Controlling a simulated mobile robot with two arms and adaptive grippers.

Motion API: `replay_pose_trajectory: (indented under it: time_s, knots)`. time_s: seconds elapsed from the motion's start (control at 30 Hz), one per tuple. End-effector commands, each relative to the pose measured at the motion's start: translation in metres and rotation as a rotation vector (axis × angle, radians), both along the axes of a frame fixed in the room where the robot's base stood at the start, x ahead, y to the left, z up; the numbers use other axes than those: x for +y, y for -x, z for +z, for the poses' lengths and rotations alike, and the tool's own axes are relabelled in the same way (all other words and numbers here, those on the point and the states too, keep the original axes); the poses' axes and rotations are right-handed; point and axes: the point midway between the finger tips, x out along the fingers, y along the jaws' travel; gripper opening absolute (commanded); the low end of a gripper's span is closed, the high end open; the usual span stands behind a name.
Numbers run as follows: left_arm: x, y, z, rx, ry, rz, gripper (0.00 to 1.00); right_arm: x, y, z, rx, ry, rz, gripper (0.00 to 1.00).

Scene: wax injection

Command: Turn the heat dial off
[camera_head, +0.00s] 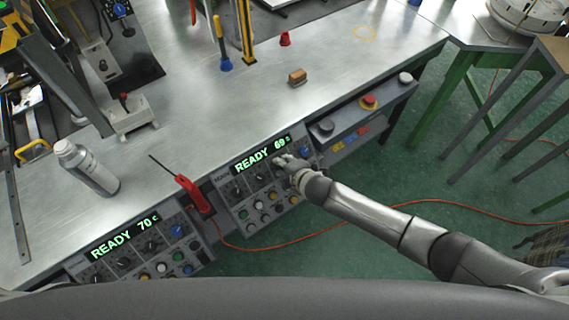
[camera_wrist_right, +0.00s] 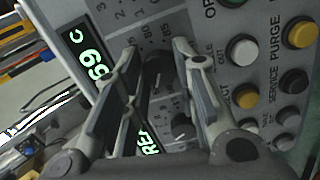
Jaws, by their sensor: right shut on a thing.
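The right control panel (camera_head: 259,206) on the bench front has a green display (camera_head: 262,154) reading READY 69. My right gripper (camera_head: 284,161) reaches it from the right, just below the display. In the right wrist view, the gripper (camera_wrist_right: 155,75) has its two fingers on either side of a black dial (camera_wrist_right: 158,72) with printed numbers around it, and is shut on it. A second black dial (camera_wrist_right: 184,128) shows below it, between the fingers. I cannot read which dial is labelled heat. My left gripper is not in view.
Round buttons, including a white one (camera_wrist_right: 242,50) and a yellow one (camera_wrist_right: 301,33), sit close beside the gripper. A second panel (camera_head: 135,248) reads READY 70 C. A red-handled tool (camera_head: 193,194) lies at the bench edge between panels.

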Motion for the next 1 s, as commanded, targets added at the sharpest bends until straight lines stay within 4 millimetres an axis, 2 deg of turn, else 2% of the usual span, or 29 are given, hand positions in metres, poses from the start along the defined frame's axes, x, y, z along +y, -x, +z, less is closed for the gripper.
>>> replay_pose_trajectory:
  time_s: [1.0]
  knots:
    - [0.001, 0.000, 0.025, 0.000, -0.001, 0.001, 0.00, -0.002, 0.002, -0.003, -0.406, 0.563, 0.584, 0.03]
